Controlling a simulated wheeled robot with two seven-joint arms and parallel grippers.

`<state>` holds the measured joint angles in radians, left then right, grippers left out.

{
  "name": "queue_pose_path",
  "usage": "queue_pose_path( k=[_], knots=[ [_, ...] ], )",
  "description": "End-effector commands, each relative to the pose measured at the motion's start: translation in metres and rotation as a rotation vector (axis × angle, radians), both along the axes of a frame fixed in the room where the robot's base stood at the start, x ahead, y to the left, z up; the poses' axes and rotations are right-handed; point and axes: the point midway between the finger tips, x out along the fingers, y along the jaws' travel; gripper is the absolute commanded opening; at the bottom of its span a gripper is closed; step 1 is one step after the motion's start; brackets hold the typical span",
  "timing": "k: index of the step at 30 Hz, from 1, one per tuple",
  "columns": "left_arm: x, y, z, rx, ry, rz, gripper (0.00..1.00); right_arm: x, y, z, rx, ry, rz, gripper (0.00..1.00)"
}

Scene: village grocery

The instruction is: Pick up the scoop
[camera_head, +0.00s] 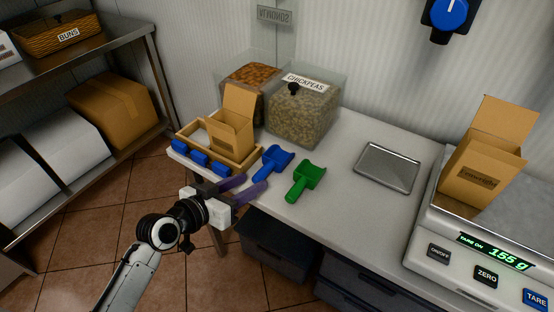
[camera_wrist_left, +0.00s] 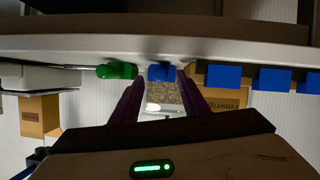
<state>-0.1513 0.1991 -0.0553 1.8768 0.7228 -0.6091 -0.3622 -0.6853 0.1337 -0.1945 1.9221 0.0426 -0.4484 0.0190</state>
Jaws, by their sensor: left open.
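A blue scoop (camera_head: 275,162) lies on the white counter, with its handle toward my left gripper. A green scoop (camera_head: 307,178) lies to its right, with its handle toward the front edge. My left gripper (camera_head: 254,181) is open and empty at the counter's front edge, its purple fingers pointing at the blue scoop's handle. In the left wrist view, which looks upside down, the blue scoop (camera_wrist_left: 160,73) shows between the two fingertips, and the green scoop (camera_wrist_left: 116,70) is outside them to the left. I cannot tell whether a finger touches the blue scoop. My right gripper is not in view.
A wooden tray (camera_head: 247,168) with blue blocks at its front and an open carton (camera_head: 231,125) stands left of the scoops. A chickpea bin (camera_head: 302,112) is behind. A metal tray (camera_head: 388,167) and a scale (camera_head: 472,248) reading 155 g, bearing a carton (camera_head: 478,170), are right.

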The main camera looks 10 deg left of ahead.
Motion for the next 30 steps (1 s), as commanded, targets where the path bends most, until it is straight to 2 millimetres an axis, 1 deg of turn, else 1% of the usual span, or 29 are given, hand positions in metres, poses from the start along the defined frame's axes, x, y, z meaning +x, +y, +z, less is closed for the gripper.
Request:
queue_pose_path(
  k=[1,6,14,17,21,22,30],
  knots=[
    [0.009,-0.004,0.001,-0.004,0.0,0.001,0.41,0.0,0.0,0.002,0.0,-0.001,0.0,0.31],
    [0.024,-0.011,-0.008,-0.002,0.001,0.001,0.41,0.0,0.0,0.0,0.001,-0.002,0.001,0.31],
    [0.026,-0.012,-0.01,0.001,0.001,0.001,0.41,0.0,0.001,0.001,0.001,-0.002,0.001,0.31],
    [0.026,-0.012,-0.01,0.001,0.001,0.001,0.26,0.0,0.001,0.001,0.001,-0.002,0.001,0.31],
    [0.026,-0.011,-0.01,0.001,0.001,0.001,0.02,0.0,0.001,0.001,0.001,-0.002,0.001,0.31],
    [0.026,-0.011,-0.01,0.001,0.001,0.001,0.0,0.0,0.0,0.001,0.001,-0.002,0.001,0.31],
    [0.026,-0.011,-0.007,0.0,-0.001,0.001,0.0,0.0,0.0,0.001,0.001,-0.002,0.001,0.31]
  ],
)
